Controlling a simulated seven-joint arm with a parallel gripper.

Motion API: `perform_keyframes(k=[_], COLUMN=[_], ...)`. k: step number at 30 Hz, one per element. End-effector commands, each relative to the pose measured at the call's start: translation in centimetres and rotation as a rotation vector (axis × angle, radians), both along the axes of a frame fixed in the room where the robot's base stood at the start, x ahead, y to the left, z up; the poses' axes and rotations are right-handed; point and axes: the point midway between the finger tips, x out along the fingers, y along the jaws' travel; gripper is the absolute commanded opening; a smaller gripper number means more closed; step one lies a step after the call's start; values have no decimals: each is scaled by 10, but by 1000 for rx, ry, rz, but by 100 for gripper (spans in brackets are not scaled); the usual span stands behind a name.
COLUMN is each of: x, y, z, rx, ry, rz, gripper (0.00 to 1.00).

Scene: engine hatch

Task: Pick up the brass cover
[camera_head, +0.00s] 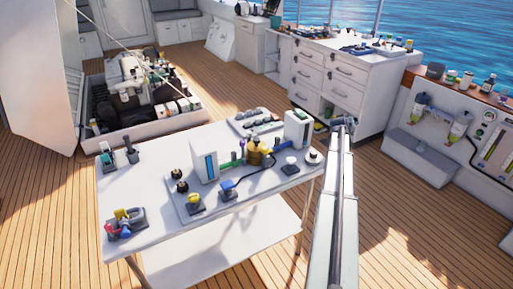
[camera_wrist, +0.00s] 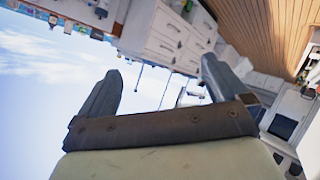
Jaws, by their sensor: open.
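A small brass-coloured part (camera_head: 254,156) stands on the white table, among the fittings between two pale upright blocks. It is the only clearly brass-coloured thing I make out, and it is too small to tell its exact shape. My gripper (camera_wrist: 161,84) is open, with its two grey fingers wide apart and nothing between them. In the head view my arm rises in front of the table's right end, and the gripper end (camera_head: 344,124) is small there, to the right of the brass part and well apart from it. The wrist view does not show the brass part.
The white table (camera_head: 150,178) carries blue, yellow and black fittings, with bare surface at its left. An open engine hatch (camera_head: 145,128) lies behind it. White drawers (camera_head: 328,82) stand behind my gripper. A side console (camera_head: 425,150) stands at right. Wooden deck is clear between.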

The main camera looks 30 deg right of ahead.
Motion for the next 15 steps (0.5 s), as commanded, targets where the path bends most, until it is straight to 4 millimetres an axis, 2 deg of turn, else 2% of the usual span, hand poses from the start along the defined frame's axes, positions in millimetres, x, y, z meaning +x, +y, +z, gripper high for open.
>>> perform_keyframes(k=[1,3,8,15], x=[7,14,29,43], y=[4,13,38,84], z=[18,40,88,154], rx=[11,32,86,163], ry=[21,61,148,267], rz=[6,17,61,162], gripper=[100,100,100,100])
